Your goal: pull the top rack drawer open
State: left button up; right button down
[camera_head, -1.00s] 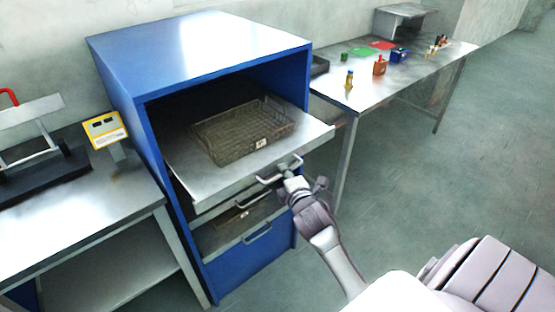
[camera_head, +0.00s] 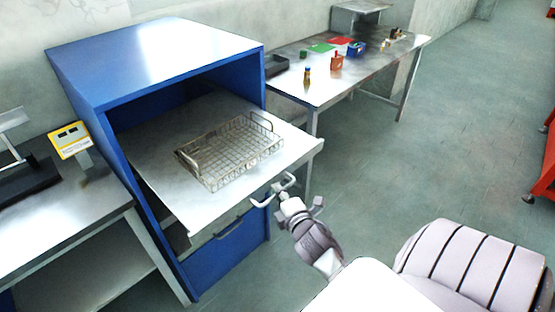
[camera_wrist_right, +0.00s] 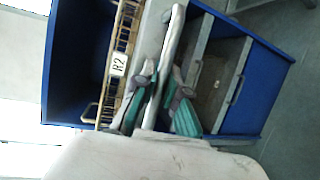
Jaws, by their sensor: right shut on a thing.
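The top rack drawer (camera_head: 165,185) is a flat metal shelf sticking well out of the blue cabinet. Its bar handle (camera_head: 262,202) is on the front edge. My right gripper (camera_head: 285,190) is at this handle, shut on it. In the right wrist view, the teal-padded fingers (camera_wrist_right: 160,105) lie on either side of the handle bar (camera_wrist_right: 172,45). A wire basket (camera_head: 232,150) rests on the drawer. Its tag reads R2 in the right wrist view (camera_wrist_right: 119,63). My left gripper is not in view.
The blue cabinet (camera_head: 160,50) has a lower drawer with its own handle (camera_head: 228,232). A metal bench with a yellow device (camera_head: 69,140) stands at left. A table (camera_head: 345,80) with small items stands behind at right. Open floor (camera_head: 430,160) lies to the right.

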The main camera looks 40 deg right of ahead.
jog(key=c, duration=1.2)
grip_release()
jog(key=v, duration=1.2)
